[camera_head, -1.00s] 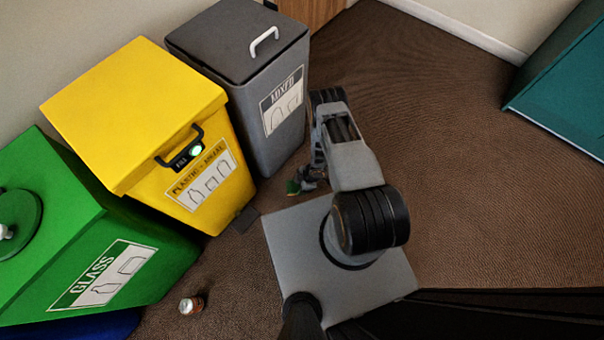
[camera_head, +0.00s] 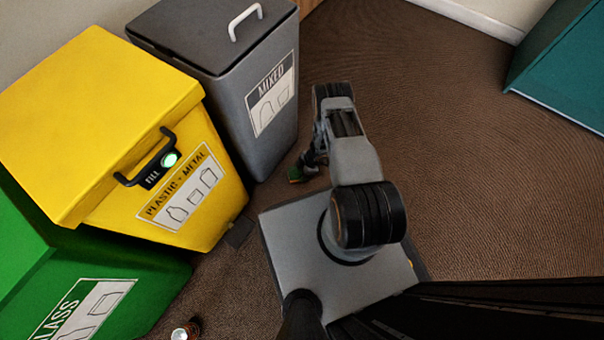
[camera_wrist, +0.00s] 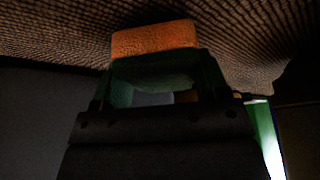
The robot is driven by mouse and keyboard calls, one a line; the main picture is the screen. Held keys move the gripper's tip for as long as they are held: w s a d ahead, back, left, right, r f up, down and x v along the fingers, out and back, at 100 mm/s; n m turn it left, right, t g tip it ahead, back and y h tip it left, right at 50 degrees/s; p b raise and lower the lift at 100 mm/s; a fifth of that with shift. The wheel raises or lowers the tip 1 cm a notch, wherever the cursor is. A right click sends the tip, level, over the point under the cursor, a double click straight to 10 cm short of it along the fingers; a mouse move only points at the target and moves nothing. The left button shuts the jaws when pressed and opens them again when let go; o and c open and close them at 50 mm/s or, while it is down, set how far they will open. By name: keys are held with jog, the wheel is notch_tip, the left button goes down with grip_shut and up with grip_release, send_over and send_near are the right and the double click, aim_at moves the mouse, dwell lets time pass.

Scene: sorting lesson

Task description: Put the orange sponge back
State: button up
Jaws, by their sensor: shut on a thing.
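The orange sponge (camera_wrist: 153,40) is between the fingertips of my gripper (camera_wrist: 158,75) in the wrist view, with its orange face toward the top. My gripper is shut on it. In the head view my gripper (camera_head: 309,164) hangs low beside the grey bin, partly hidden by my arm. The wrist view is dark, so the sponge's lower part is hard to make out.
A grey MIXED bin (camera_head: 270,130), a yellow PLASTIC - METAL bin (camera_head: 90,115) with a lit green light, and a green GLASS bin (camera_head: 120,275) stand along the left. A can (camera_head: 183,332) lies on the floor. A teal box (camera_head: 565,70) stands far right. Brown carpet between is clear.

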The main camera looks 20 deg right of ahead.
notch_tip(320, 180, down, 2)
jog(key=shift+s+f+b, duration=0.1)
jog(key=shift+f+b, duration=0.1)
jog(key=shift+b, duration=0.25)
jog(key=shift+r, duration=0.1)
jog(key=o, duration=0.8)
